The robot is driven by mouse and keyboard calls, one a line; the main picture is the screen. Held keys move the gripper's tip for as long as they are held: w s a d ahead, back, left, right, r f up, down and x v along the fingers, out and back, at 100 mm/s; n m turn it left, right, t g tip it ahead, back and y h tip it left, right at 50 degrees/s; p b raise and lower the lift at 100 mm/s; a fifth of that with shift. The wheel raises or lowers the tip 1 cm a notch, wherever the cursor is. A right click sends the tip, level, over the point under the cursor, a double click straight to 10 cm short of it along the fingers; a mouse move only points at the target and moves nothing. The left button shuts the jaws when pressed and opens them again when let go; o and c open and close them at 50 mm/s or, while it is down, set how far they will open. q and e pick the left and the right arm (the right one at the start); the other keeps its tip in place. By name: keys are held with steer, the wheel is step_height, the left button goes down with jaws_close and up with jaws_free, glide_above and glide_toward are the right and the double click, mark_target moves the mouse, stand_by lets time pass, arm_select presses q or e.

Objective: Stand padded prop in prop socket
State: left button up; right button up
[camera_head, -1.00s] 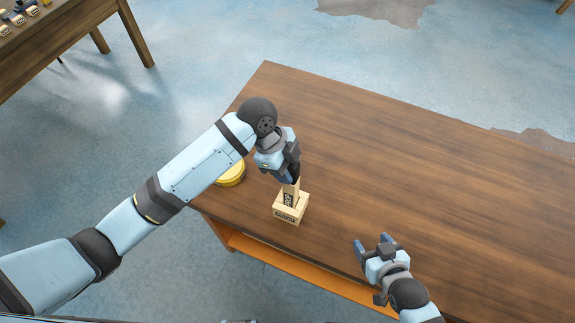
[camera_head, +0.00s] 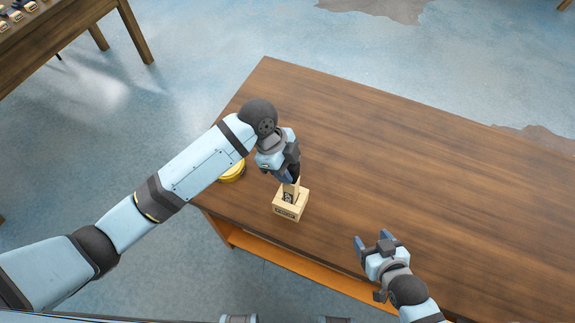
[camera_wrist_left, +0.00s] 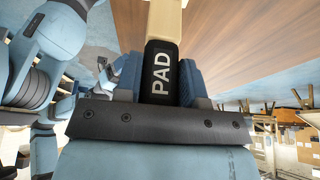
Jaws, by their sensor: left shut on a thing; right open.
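The padded prop (camera_head: 289,196) is a pale wooden stick with a black sleeve. The prop socket (camera_head: 288,211) is a light wooden block with a dark label on its front, standing near the front left edge of the table. The prop's lower end is in or directly over the socket's top; I cannot tell how deep. My left gripper (camera_head: 292,176) is shut on the prop. In the left wrist view the black sleeve reads "PAD" (camera_wrist_left: 161,75) between the blue fingers. My right gripper (camera_head: 375,243) is open and empty near the table's front edge.
The wooden table (camera_head: 400,160) is bare to the right and behind the socket. A round yellow object (camera_head: 232,171) sits at the table's left edge, partly behind my left arm. Another table (camera_head: 65,30) with small items stands at the upper left.

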arm_select(q)
steer(key=o, duration=1.1)
steer(key=b+v, duration=0.1)
steer(key=v, duration=1.2)
steer(key=shift+a+r+b, duration=0.25)
steer(key=shift+r+b, duration=0.05)
steer(key=shift+b, duration=0.05)
steer(key=shift+f, duration=0.1)
